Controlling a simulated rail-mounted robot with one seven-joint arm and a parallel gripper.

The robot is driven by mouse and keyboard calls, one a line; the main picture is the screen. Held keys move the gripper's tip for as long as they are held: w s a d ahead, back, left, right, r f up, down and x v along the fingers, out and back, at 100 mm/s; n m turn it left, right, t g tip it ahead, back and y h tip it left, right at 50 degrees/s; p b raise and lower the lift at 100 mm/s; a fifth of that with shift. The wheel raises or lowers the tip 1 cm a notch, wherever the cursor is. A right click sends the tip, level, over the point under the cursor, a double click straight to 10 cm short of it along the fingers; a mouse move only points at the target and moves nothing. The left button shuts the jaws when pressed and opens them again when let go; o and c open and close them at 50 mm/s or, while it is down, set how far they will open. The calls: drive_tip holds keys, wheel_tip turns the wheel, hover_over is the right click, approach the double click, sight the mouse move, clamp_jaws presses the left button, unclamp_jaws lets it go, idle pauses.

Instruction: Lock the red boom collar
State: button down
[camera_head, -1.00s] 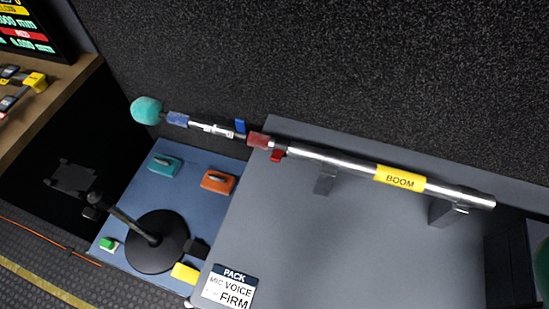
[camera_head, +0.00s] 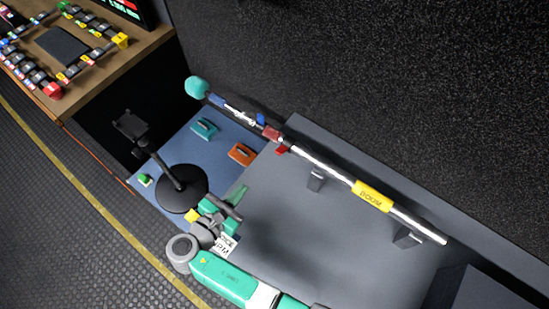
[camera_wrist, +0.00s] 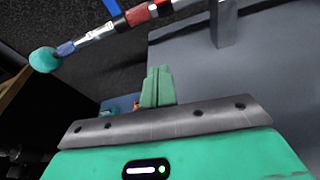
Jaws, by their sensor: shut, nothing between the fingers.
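The boom pole (camera_head: 330,170) rests along the grey case top, with a teal foam-like ball at its left end. Its red collar (camera_head: 271,133) is around the pole, with a small red lever (camera_head: 282,150) jutting out on the near side. The red collar also shows at the top of the wrist view (camera_wrist: 138,14). A blue collar (camera_head: 217,100) and blue lever (camera_head: 261,119) are farther left. My gripper (camera_head: 240,192) is shut and empty, below and left of the red collar, apart from it. Its green fingers (camera_wrist: 157,85) are together in the wrist view.
Two brackets (camera_head: 408,238) stand under the pole. A black stand (camera_head: 181,188) with a round base is left of my gripper. Teal (camera_head: 204,128) and orange (camera_head: 242,154) latches sit on the blue panel. A dark wall rises behind the pole.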

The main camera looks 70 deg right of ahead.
sight(281, 150)
drive_tip(key=shift+s+d+f+n+g+h, duration=0.15)
drive_tip(key=shift+s+n+g, duration=0.1)
drive_tip(key=shift+s, duration=0.35)
drive_tip(key=shift+s+a+n+g+h, duration=0.15)
drive_tip(key=shift+s+n+g, duration=0.1)
drive_tip(key=shift+s, duration=0.35)
drive_tip(key=shift+d, duration=0.1)
drive_tip(key=s+d+r+b, duration=0.1)
drive_tip(key=s+d, duration=0.2)
drive_tip(key=d, duration=0.8)
drive_tip(key=shift+s+r, duration=0.2)
drive_tip(key=shift+r, duration=0.15)
drive_tip(key=shift+r, duration=0.1)
